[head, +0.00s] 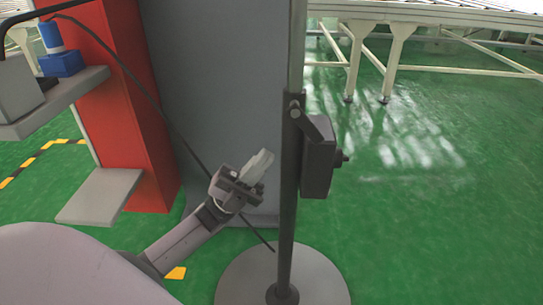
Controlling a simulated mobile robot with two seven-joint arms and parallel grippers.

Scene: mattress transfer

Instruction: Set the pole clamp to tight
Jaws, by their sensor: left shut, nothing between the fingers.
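A dark grey pole (289,205) stands upright on a round grey base (240,283). A pole clamp (295,108) sits at the upper part of the pole, with a dark angled piece sloping down to the right from it. A dark box (318,165) with a small knob on its right side hangs beside the pole below this. Whether the clamp is tight or loose cannot be told. My left gripper (260,165) is shut and empty, just left of the pole and lower than the clamp. My right gripper is not in view.
A black cable (185,145) runs down across the view behind my left gripper. A grey panel (220,90) and a red column (125,100) stand behind. A white-framed conveyor (395,50) is at the back right. Green floor (430,220) at the right is clear.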

